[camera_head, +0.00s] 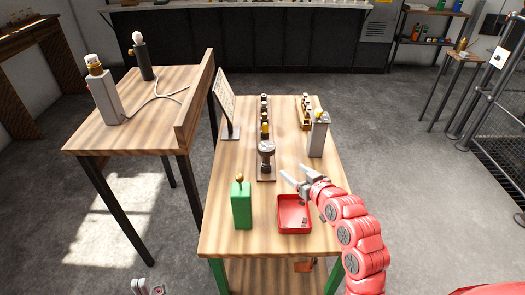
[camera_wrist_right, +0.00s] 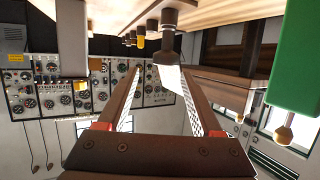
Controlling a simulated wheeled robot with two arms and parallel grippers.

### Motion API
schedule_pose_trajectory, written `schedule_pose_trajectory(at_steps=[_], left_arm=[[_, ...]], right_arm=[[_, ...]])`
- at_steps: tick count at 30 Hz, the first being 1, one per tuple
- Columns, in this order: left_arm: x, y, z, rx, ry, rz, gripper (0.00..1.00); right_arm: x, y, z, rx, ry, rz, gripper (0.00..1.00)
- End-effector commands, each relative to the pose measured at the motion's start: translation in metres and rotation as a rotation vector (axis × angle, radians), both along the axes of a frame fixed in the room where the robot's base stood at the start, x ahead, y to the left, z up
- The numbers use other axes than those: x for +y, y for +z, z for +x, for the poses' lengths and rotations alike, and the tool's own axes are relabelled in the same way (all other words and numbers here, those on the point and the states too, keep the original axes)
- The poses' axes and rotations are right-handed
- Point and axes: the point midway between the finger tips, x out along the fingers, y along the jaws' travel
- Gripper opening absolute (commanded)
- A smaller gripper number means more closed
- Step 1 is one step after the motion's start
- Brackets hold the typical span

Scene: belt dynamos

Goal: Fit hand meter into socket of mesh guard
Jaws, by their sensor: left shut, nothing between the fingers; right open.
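A dark round-headed piece (camera_head: 266,150) stands upright on a brown base plate at the middle of the front table; it may be the hand meter, but I cannot tell. In the right wrist view, upside down, a dark round-topped piece (camera_wrist_right: 169,20) shows beyond the fingers. I cannot pick out the mesh guard's socket for sure; a metal railing with mesh (camera_head: 495,100) stands at the far right. My right gripper (camera_head: 283,177) is open and empty, just right of and nearer than the dark piece; its spread fingers show in its wrist view (camera_wrist_right: 163,75). My left gripper (camera_head: 148,288) is shut and empty at the bottom edge.
A red tray (camera_head: 280,229) with small dark bits and a green box (camera_head: 242,210) with a knob stand in front. A grey yellow-topped box (camera_head: 317,142) stands right. Small parts stand in rows behind. A side table (camera_head: 80,140) carries two cabled devices.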

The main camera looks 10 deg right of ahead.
Motion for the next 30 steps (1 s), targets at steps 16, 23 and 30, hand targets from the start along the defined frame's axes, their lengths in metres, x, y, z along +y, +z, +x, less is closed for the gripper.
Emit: schedule_pose_trajectory(at_steps=[16,23,30], left_arm=[[0.000,0.002,0.000,0.000,0.000,0.000,0.00],[0.000,0.004,0.000,0.000,0.000,0.000,0.00],[0.000,0.004,0.000,-0.001,0.000,0.000,0.00]], right_arm=[[0.025,-0.037,0.053,0.073,0.049,-0.033,0.67],[0.034,-0.050,0.088,0.068,0.045,-0.032,0.67],[0.037,-0.056,0.102,0.068,0.045,-0.033,0.67]])
